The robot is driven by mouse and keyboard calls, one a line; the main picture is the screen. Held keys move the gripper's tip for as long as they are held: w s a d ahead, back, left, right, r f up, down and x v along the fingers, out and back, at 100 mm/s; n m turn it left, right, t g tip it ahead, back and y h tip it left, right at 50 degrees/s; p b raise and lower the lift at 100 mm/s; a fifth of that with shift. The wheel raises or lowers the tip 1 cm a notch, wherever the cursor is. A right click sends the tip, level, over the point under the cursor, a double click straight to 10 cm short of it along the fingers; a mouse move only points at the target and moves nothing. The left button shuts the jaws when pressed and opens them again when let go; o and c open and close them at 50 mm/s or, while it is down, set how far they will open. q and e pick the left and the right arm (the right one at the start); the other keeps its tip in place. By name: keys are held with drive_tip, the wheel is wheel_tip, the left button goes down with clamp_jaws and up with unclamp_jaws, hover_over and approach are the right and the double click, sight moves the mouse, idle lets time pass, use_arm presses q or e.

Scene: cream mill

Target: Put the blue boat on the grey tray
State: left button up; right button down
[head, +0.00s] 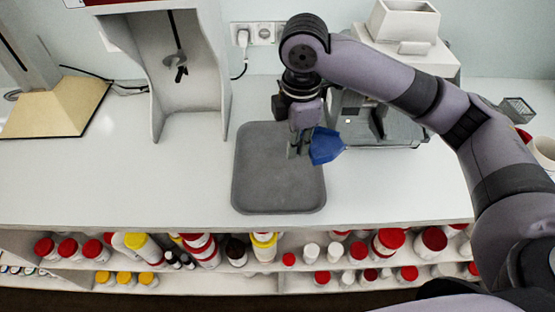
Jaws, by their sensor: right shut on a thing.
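The grey tray (279,188) lies flat on the white counter, in the middle of the head view. The blue boat (326,146) is at the upper right part of the tray, partly past its right edge in the picture. My right gripper (301,150) points down over the tray and is shut on the blue boat at its left end. The boat looks tilted. I cannot tell whether it touches the tray or hangs just above it. My left gripper is not in view.
A white machine (405,40) with a grey base stands behind and right of the tray. A white stand (185,70) is at the back left. The counter (110,180) left of the tray is clear. Shelves below hold several bottles with red and yellow lids.

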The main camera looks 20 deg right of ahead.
sight(278, 181)
drive_tip(key=w+a+r+n, duration=0.2)
drive_tip(key=w+r+n, duration=0.25)
drive_tip(key=n, duration=1.05)
wheel_tip(278, 181, down, 19)
drive_tip(key=p, duration=0.3)
drive_tip(key=shift+a+f+p, duration=0.15)
drive_tip(key=shift+f+p, duration=0.05)
drive_tip(key=shift+p, duration=0.15)
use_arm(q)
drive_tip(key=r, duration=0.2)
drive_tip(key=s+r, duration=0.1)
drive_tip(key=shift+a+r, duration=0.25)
use_arm(e)
drive_tip(key=shift+w+f, duration=0.1)
drive_tip(key=shift+f, duration=0.3)
drive_tip(key=c, duration=1.8)
unclamp_jaws()
drive_tip(key=shift+f, duration=0.1)
drive_tip(key=shift+o, duration=0.4)
